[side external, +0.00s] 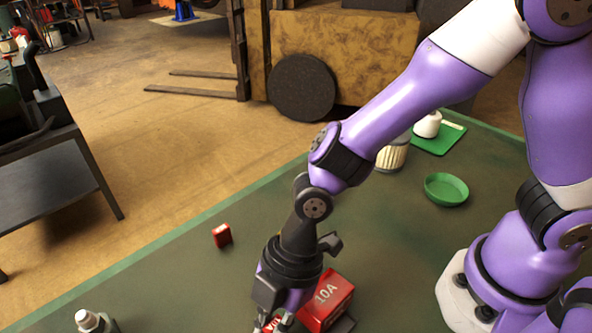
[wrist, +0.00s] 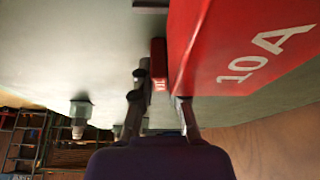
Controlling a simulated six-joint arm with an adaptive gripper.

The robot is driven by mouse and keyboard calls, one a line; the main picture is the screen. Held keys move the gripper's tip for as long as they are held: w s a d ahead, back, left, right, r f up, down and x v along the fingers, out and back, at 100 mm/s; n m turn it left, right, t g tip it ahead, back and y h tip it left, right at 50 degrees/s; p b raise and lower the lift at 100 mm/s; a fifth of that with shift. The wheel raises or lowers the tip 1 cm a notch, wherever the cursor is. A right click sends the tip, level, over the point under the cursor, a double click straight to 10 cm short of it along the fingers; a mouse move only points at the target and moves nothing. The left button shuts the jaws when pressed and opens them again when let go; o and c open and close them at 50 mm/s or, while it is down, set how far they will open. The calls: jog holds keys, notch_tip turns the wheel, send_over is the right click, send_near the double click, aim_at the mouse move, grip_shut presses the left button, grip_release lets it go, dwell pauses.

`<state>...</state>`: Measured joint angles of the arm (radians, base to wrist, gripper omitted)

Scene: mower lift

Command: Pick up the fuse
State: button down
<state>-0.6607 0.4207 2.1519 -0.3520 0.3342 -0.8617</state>
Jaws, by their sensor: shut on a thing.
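My gripper (side external: 273,322) points down at the front of the green mat, its jaws shut on a small red fuse (side external: 271,325) with white lettering. Only part of this fuse shows in the side view, at the bottom edge of the picture. In the wrist view a small red block with white marking (wrist: 158,65) shows beside the left finger of my gripper (wrist: 162,95). A large red block marked 10A (side external: 326,298) stands right beside the gripper; it fills the upper right of the wrist view (wrist: 255,50). Another small red block (side external: 221,236) stands apart on the mat.
A bolt-like part (side external: 90,320) is at the lower left. A green dish (side external: 446,189), a ribbed filter (side external: 392,155) and a white item on a green pad (side external: 428,124) are at the back right. The middle of the mat (side external: 385,235) is clear.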

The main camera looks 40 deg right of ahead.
aim_at(272, 329)
jog(key=shift+r, duration=0.1)
jog(key=r, duration=0.4)
jog(key=shift+s+r, duration=0.2)
jog(key=s+a+r, duration=0.1)
jog(key=s+r, duration=0.5)
jog(key=s, duration=0.5)
jog(key=shift+s+a+r, duration=0.15)
jog(key=shift+r, duration=0.05)
